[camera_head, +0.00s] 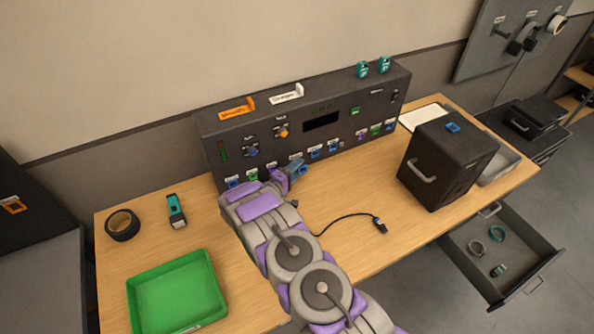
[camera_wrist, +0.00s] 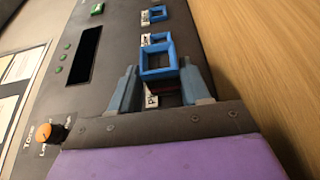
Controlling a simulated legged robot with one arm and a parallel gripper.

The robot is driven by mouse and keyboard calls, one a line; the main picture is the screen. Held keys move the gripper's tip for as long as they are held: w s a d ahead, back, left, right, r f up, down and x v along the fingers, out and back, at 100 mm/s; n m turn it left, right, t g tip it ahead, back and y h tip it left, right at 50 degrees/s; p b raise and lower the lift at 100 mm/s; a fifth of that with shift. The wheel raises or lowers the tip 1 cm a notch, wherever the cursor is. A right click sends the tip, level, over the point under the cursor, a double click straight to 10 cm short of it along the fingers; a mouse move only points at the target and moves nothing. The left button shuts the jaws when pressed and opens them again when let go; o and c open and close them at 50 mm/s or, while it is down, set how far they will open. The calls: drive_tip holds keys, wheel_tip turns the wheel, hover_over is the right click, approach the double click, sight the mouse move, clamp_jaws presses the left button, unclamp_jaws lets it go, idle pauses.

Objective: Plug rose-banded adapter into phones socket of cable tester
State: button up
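The cable tester seems to be the long dark panel (camera_head: 310,115) at the back of the desk. My gripper (camera_head: 297,168) is at its lower front edge, by the row of small framed sockets. In the wrist view my gripper's blue fingers (camera_wrist: 158,78) stand apart, on either side of a blue square frame (camera_wrist: 158,60). Between them is a dark area with a thin reddish line (camera_wrist: 165,88), possibly the rose band; I cannot tell whether the adapter is there. A white label starting with P (camera_wrist: 152,100) shows between the fingers, partly hidden.
A black and teal device (camera_head: 177,211), a black tape roll (camera_head: 122,225) and a green tray (camera_head: 178,295) are at left. A cable with a dark plug (camera_head: 380,225) lies right of my arm. A dark box (camera_head: 447,160) stands at right, above an open drawer (camera_head: 500,262).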

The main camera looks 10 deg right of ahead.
drive_tip(key=o, duration=0.4)
drive_tip(key=shift+f, duration=0.1)
drive_tip(key=shift+o, duration=0.2)
drive_tip(key=p+v, duration=0.2)
drive_tip(key=v, duration=1)
